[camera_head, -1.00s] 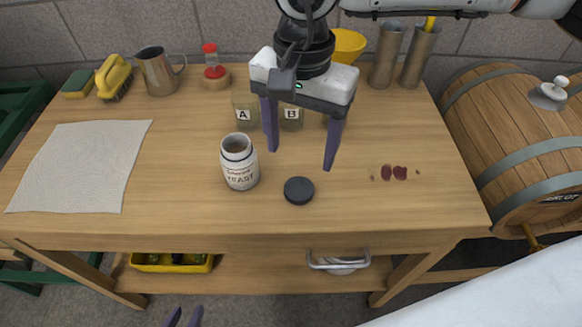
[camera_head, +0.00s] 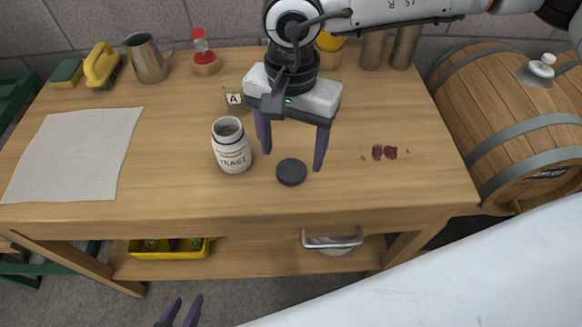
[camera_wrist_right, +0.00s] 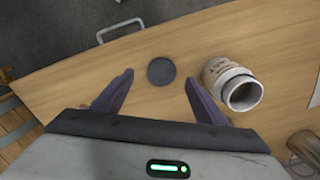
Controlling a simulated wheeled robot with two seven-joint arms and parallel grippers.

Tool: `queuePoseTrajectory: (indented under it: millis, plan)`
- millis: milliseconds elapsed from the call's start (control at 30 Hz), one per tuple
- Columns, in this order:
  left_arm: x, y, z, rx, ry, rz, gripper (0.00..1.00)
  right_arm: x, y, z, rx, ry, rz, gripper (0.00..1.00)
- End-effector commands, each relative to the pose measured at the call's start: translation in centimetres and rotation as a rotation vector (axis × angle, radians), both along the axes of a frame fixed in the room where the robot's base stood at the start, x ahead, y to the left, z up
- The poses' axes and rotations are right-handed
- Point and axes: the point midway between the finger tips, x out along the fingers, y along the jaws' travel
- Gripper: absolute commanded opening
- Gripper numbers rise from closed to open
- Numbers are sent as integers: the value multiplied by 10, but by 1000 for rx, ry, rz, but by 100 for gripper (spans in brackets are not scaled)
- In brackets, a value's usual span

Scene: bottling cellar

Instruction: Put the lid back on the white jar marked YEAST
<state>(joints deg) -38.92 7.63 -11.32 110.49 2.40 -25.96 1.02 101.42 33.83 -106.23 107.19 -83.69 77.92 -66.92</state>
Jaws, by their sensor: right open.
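The white jar marked YEAST (camera_head: 232,150) stands upright and open on the table. Its open mouth also shows in the right wrist view (camera_wrist_right: 240,90). A dark round lid (camera_head: 291,172) lies flat on the table to the right of the jar; it also shows in the right wrist view (camera_wrist_right: 161,71). My right gripper (camera_head: 292,160) is open and empty above the table, pointing down near the lid. In the right wrist view the lid lies between and beyond its fingertips (camera_wrist_right: 160,82). My left gripper (camera_head: 180,312) shows only its fingertips at the bottom edge, below the table front.
A jar marked A (camera_head: 235,99) stands behind the YEAST jar. A white cloth (camera_head: 75,155) lies at the left. Dark red stains (camera_head: 384,152) mark the table at the right. The front right is clear.

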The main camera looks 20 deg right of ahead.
Motion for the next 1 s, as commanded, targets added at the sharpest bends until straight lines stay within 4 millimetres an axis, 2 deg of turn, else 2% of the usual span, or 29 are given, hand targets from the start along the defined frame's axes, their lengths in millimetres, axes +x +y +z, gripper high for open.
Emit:
queuePoseTrajectory:
  millis: [67, 233, 400, 800, 1000]
  plan:
    - [1, 0, 3, -1, -3, 0, 31, 0, 0, -3, -1, 1, 0, 66]
    - [1, 0, 9, -2, -6, 1, 31, 4, 1, -27, -2, 3, 0, 66]
    - [-1, 2, 7, 0, 0, 4, 31, 4, 1, -48, 0, 1, -1, 66]
    - [-6, 4, 2, 2, 11, 6, 31, 5, 0, -52, 0, 0, -1, 66]
    - [-6, 4, 3, 2, 11, 6, 31, 5, 0, -52, 0, 0, -1, 32]
